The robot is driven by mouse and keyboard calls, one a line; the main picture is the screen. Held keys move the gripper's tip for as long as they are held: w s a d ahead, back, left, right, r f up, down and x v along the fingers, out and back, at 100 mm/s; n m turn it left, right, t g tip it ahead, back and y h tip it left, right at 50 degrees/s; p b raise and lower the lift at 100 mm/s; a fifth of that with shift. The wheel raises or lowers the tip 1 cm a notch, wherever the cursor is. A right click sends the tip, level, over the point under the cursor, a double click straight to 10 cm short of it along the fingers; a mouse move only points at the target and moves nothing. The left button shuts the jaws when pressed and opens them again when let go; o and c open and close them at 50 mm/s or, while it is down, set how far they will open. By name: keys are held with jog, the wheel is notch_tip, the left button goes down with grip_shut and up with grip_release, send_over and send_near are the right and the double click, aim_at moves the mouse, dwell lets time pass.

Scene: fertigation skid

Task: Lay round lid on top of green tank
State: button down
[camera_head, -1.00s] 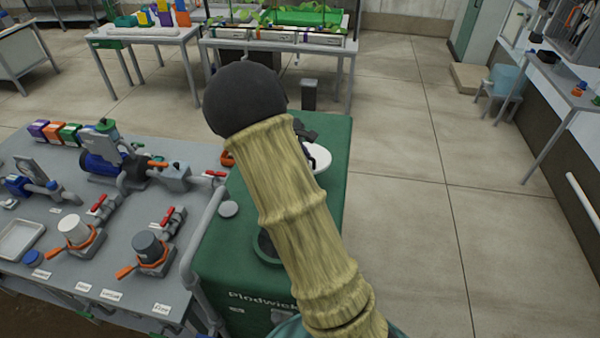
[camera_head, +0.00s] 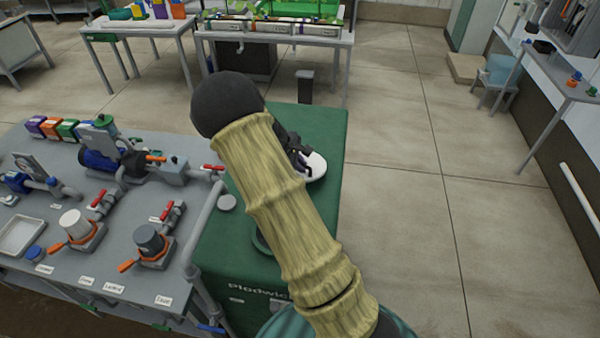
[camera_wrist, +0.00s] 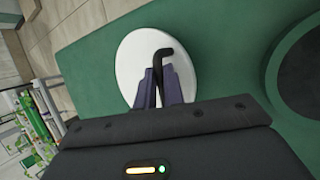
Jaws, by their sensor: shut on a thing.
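The round white lid (camera_wrist: 128,62) has a black bent handle (camera_wrist: 160,58). My gripper (camera_wrist: 163,82) is shut on that handle in the wrist view. The lid is over the far part of the green tank's top (camera_wrist: 215,40); whether it touches the top I cannot tell. In the head view the white lid (camera_head: 315,166) shows partly past my arm, above the green tank (camera_head: 330,130). A dark round opening (camera_wrist: 305,75) in the tank top lies to the right of the lid in the wrist view.
A grey skid table (camera_head: 110,215) with pumps, valves and canisters stands left of the tank. A grey pipe (camera_head: 197,240) runs along the tank's left side. A small grey disc (camera_head: 227,203) sits near its left edge. Open floor (camera_head: 400,220) lies to the right.

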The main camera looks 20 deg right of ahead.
jog(key=shift+f+p, duration=0.95)
jog(key=shift+f, duration=1.15)
jog(key=c, duration=1.5)
grip_release()
jog(key=b+v, duration=0.5)
jog(key=v, duration=0.7)
jog(key=shift+s, duration=0.1)
